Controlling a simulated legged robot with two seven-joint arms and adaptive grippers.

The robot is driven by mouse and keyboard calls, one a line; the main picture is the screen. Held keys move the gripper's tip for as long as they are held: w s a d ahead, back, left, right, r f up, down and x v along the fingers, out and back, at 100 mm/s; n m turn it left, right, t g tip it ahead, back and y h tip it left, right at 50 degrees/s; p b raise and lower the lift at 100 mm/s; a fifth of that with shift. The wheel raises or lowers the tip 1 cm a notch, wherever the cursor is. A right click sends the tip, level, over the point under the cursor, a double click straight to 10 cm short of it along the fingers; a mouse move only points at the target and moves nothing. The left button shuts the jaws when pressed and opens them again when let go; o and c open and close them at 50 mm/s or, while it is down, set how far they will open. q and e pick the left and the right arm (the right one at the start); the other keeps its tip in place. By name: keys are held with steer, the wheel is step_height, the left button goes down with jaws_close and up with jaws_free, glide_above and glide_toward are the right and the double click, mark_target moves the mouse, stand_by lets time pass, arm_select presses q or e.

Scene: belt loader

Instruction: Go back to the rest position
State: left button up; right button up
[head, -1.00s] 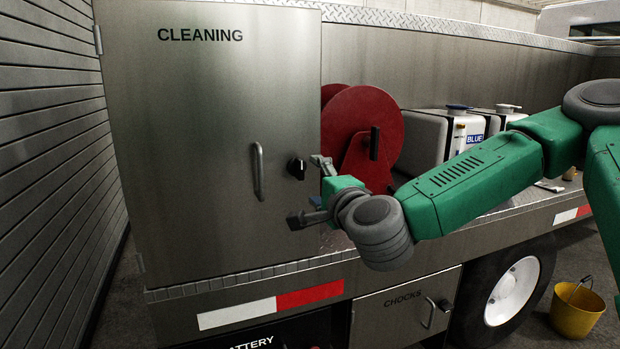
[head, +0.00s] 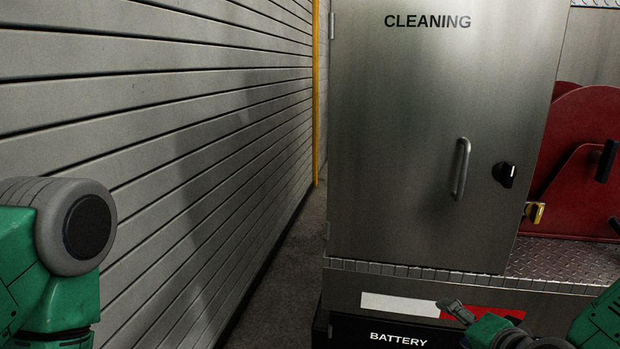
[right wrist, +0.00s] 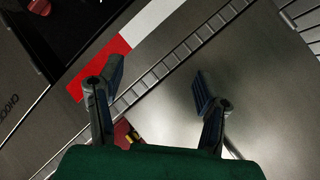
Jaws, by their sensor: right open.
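My right gripper (head: 470,318) is low in the head view, in front of the red and white strip at the bottom of the steel cleaning cabinet (head: 400,110). In the right wrist view its two fingers (right wrist: 157,88) are spread apart with nothing between them. The strip and steel panels show beyond the fingers. Part of my left arm (head: 50,260) shows at the left edge of the head view; its gripper is out of the picture. The cabinet door appears closed, with a bar handle (head: 461,169) and a black knob (head: 505,174).
A grey slatted wall (head: 170,130) runs along the left, with a strip of floor (head: 285,265) between it and the cabinet. A red reel (head: 580,150) stands right of the cabinet on the diamond-plate deck (head: 560,262). A battery compartment (head: 398,339) is below.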

steer(key=s+a+f+n+g, duration=0.2)
steer(key=s+f+n+g, duration=0.2)
steer(key=s+f, duration=0.6)
steer(key=s+d+f+n+g, duration=0.2)
steer(key=s+f, duration=0.4)
steer(key=s, duration=0.3)
steer(key=s+d+f+n+g+h, duration=0.1)
steer(key=s+d+f+n+g, duration=0.1)
steer(key=s+f+n+g, duration=0.3)
steer(key=s+f, duration=0.2)
steer(key=s, duration=0.2)
steer(key=shift+n, duration=0.3)
steer(key=shift+w, duration=0.2)
